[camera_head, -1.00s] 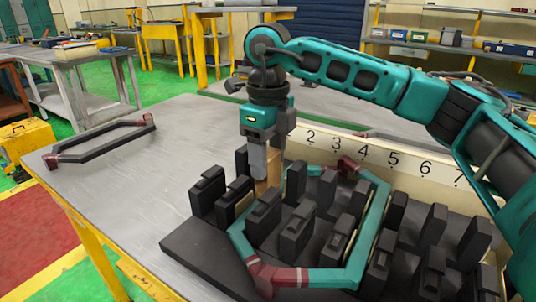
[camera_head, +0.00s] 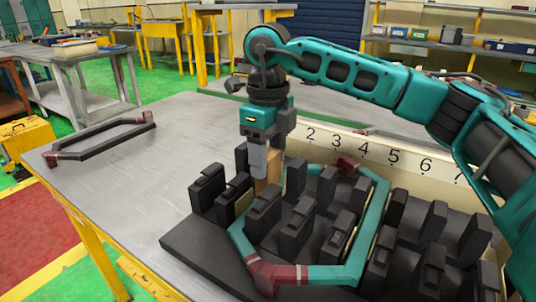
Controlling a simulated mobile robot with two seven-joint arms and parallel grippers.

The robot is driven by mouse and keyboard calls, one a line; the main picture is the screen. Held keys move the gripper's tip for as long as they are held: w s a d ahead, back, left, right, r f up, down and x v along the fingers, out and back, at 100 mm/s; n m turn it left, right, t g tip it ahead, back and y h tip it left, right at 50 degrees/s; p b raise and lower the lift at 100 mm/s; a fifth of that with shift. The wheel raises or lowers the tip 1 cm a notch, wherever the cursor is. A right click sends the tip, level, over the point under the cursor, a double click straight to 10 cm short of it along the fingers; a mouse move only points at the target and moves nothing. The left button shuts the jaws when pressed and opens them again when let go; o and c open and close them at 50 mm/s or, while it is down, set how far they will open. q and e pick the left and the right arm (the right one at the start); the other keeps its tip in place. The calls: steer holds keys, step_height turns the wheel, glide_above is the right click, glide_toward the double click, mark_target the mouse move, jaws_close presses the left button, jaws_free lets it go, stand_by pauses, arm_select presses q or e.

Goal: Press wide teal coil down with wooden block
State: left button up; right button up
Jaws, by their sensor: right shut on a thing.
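The wide teal coil (camera_head: 328,274), with dark red wrapped corners, lies among the black upright blocks of the stator base (camera_head: 190,246). Its near side shows in front of the blocks, its right side runs between block rows, and much of its left side is hidden. My right gripper (camera_head: 260,172) points down at the coil's left far part, shut on the wooden block (camera_head: 266,178). My left gripper is not in view.
A black coil (camera_head: 104,141) with dark red ends lies at the table's left. A pale panel numbered 2 to 7 (camera_head: 365,155) stands behind the stator base. The grey table (camera_head: 150,190) is clear between the black coil and the base.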

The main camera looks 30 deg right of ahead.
step_height(320, 180, up, 3)
steer(key=shift+f+p, duration=0.15)
steer(key=shift+p, duration=0.95)
step_height(320, 180, up, 3)
steer(key=shift+f+p, duration=0.2)
steer(key=shift+p, duration=0.75)
step_height(320, 180, up, 5)
steer(key=p, duration=0.4)
arm_select(q)
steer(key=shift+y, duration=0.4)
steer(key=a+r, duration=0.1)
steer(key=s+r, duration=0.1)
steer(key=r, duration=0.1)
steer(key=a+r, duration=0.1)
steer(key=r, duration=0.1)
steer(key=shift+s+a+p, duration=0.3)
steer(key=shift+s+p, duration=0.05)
steer(key=shift+p, duration=0.05)
arm_select(e)
steer(key=shift+r, duration=0.7)
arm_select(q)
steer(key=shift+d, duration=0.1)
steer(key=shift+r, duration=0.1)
arm_select(e)
steer(key=shift+f, duration=0.1)
